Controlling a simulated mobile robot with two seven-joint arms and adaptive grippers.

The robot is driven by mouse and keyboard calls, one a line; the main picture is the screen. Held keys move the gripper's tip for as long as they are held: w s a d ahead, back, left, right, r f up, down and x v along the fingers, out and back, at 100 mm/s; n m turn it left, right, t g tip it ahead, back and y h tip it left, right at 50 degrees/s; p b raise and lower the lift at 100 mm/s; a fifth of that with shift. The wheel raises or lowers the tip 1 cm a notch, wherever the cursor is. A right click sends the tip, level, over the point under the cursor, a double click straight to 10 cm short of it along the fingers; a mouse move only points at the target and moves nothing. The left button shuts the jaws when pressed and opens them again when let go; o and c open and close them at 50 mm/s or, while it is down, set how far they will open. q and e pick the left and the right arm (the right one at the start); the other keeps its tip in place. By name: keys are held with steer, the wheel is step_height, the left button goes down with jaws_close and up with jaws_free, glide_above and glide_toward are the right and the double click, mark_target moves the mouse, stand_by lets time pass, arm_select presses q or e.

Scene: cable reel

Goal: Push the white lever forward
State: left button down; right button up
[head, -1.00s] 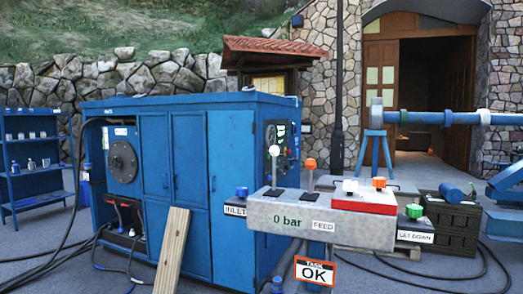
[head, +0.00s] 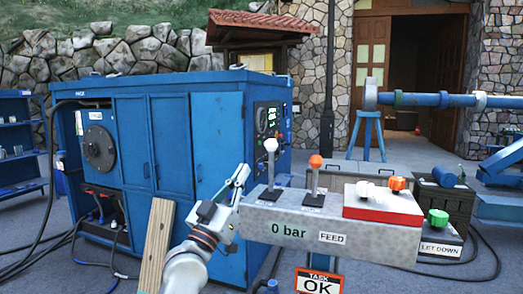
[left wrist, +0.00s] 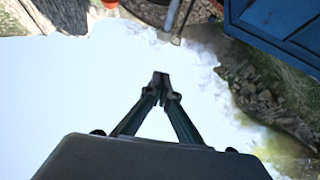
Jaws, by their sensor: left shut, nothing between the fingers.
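The white lever (head: 270,162), a thin dark stick with a white ball on top, stands upright on the grey control box (head: 280,222) in the head view. An orange-topped lever (head: 315,178) stands to its right. My left gripper (head: 243,172) is shut and empty, pointing up just left of the white lever. I see a gap between them in the picture, but cannot tell the depth. In the left wrist view my closed fingertips (left wrist: 161,79) are against bright sky; no lever shows there. My right gripper is not in view.
A red box (head: 383,208) with a white knob and an orange knob sits on the control box's right part. A green knob (head: 437,219) is further right. A large blue cabinet (head: 180,165) stands behind my left arm, with a wooden plank (head: 156,245) before it.

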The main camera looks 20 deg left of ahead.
mark_target(271, 167)
arm_select(q)
steer(key=w+d+r+p, duration=0.1)
steer(key=w+r, duration=0.3)
steer(key=w, duration=0.6)
steer(key=shift+w+d+p, duration=0.3)
steer(key=shift+w+d, duration=0.05)
steer(key=shift+d, duration=0.3)
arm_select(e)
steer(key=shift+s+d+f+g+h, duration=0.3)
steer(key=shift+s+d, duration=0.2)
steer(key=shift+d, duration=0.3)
